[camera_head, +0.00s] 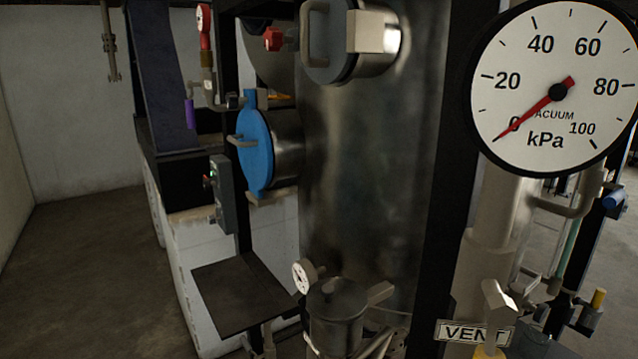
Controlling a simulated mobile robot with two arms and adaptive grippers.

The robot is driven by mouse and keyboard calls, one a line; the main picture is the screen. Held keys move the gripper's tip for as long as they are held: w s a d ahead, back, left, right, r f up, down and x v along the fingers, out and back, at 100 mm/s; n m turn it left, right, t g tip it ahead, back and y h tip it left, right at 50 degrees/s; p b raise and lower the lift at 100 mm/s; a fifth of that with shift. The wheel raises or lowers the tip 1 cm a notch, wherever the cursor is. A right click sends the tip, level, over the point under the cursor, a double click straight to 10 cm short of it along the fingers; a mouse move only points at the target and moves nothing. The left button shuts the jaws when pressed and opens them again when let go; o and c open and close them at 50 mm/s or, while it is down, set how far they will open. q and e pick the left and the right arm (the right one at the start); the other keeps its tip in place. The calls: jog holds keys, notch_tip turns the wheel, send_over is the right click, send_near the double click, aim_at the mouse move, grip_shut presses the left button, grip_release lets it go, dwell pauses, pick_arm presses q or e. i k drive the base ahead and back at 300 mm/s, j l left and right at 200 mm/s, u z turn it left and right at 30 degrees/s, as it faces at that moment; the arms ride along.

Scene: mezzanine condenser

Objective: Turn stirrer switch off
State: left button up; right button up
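A grey switch box (222,192) is fixed to a dark upright post left of the big steel vessel. It is seen nearly edge-on, with small knobs or buttons on its left face. A small greenish spot shows there. I see no readable label, so I cannot tell which control is the stirrer switch or how it is set. Neither of my grippers shows in this view.
The steel vessel (365,170) fills the middle, with a blue round hatch (257,150) beside the box. A dark plate (243,292) juts out below. A vacuum gauge (545,110) and VENT sign (474,333) stand right. Left floor (80,250) is clear.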

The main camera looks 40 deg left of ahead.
aim_at(207, 185)
jog(key=u, duration=1.9)
